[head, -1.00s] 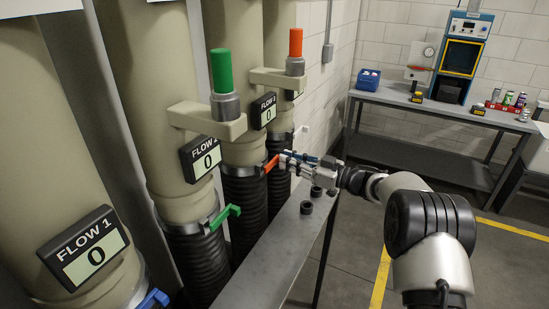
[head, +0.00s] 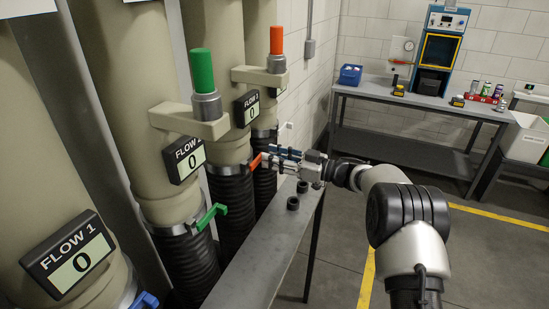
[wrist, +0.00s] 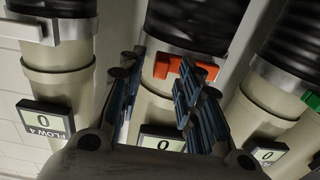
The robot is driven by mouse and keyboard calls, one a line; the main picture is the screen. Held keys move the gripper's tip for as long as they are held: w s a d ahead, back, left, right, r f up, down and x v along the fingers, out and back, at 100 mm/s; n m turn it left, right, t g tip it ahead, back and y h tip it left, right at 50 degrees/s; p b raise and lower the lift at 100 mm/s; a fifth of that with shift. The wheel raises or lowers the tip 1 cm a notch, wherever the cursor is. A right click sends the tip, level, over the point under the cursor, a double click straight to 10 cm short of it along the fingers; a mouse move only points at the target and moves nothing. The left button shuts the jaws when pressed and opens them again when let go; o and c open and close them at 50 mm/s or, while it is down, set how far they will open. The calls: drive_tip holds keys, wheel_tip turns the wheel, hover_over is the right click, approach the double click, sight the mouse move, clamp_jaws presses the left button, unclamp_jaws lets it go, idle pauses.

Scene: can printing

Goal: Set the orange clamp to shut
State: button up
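The orange clamp (head: 255,161) is a band with a short lever, set where the third beige pipe meets its black ribbed hose. In the head view the lever sticks out to the right, angled upward. My gripper (head: 277,155) is just right of the lever, reaching toward it from the right. In the wrist view, which looks upside down, the orange lever (wrist: 170,68) shows between the tips of my two blue-padded fingers (wrist: 158,85). The fingers are apart with a clear gap. One finger partly covers the lever's right part, and I cannot tell whether it touches.
A green clamp (head: 211,215) and a blue clamp (head: 145,300) sit on the nearer pipes. A narrow grey bench (head: 252,265) with small black caps (head: 293,203) runs below my gripper. A table (head: 420,98) with equipment stands at the back wall.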

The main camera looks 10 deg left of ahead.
drive_tip(key=shift+d, duration=0.1)
drive_tip(key=v, duration=1.1)
drive_tip(key=shift+d, duration=0.4)
